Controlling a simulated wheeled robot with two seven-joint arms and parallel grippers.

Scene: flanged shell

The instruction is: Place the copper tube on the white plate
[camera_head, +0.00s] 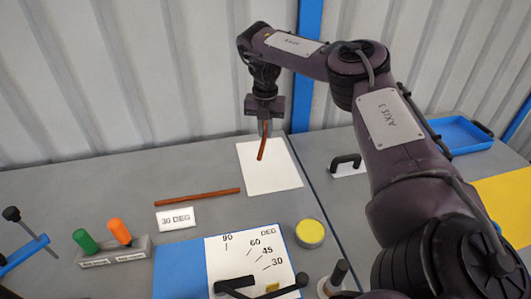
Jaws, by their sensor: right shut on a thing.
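My right gripper (264,124) hangs over the far part of the white plate (283,179), pointing down. It is shut on a short copper tube (262,148), which hangs steeply, a little tilted, below the fingers. The tube's lower end appears in front of the white plate; I cannot tell whether it touches it. A longer copper-coloured rod (198,197) lies on the grey table, left of the plate. My left gripper is not in view.
A "30 DEG" card (175,219), a stand (118,251) with green and orange handles, and a blue board with an angle sheet (232,257) lie nearer. A yellow-topped round tin (310,232) stands right of it. A blue tray (462,134) is at the back right.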

